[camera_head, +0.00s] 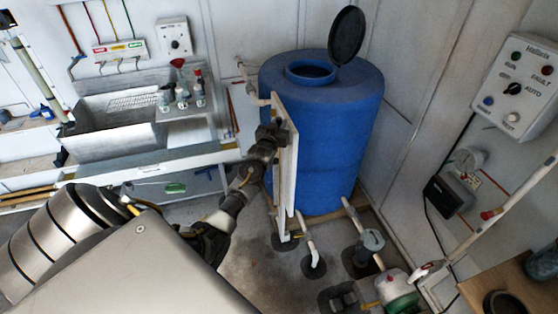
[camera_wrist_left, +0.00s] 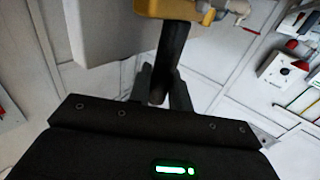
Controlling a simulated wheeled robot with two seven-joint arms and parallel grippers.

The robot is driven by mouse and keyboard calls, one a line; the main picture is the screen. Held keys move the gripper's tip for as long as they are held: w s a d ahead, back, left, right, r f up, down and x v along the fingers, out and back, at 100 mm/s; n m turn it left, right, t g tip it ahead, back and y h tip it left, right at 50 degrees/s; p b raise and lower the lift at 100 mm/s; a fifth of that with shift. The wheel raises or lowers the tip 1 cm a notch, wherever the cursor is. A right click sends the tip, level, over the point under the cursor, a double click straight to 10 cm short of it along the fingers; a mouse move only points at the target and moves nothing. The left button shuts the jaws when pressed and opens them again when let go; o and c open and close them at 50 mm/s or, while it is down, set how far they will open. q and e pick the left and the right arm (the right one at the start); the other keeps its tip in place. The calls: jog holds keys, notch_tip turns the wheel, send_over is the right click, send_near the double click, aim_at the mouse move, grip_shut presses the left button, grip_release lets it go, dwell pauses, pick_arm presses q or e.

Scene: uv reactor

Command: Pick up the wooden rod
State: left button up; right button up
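Thin brown rod-like lengths (camera_head: 28,194) lie at the left edge of the head view, low by the sink bench. I cannot tell whether one is the wooden rod. My left gripper (camera_head: 270,133) is far to their right, at the upper part of an upright white panel beside the blue barrel. In the left wrist view, a dark round bar (camera_wrist_left: 173,55) runs down between the fingers of my left gripper (camera_wrist_left: 164,92). The fingers lie close on both sides of it; whether they press on it is unclear. My right gripper is out of view.
The blue barrel (camera_head: 335,130) stands behind the white panel (camera_head: 288,160), its dark lid raised. White pipes (camera_head: 313,250) and fittings rise from the floor in front. The metal sink (camera_head: 112,130) is at the left. A wooden surface (camera_head: 515,282) is at lower right.

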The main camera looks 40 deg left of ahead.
aim_at(279, 118)
pick_arm(q)
grip_shut()
jog(key=shift+r+b, duration=0.4)
jog(key=shift+r, duration=0.15)
notch_tip(279, 118, up, 2)
jog(key=shift+b, duration=0.65)
jog(key=s+a+b, duration=0.5)
jog(key=s+a, duration=0.5)
jog(key=s, duration=0.4)
jog(key=shift+s+a+r, duration=0.15)
jog(key=shift+s+r, duration=0.1)
jog(key=shift+s, duration=0.15)
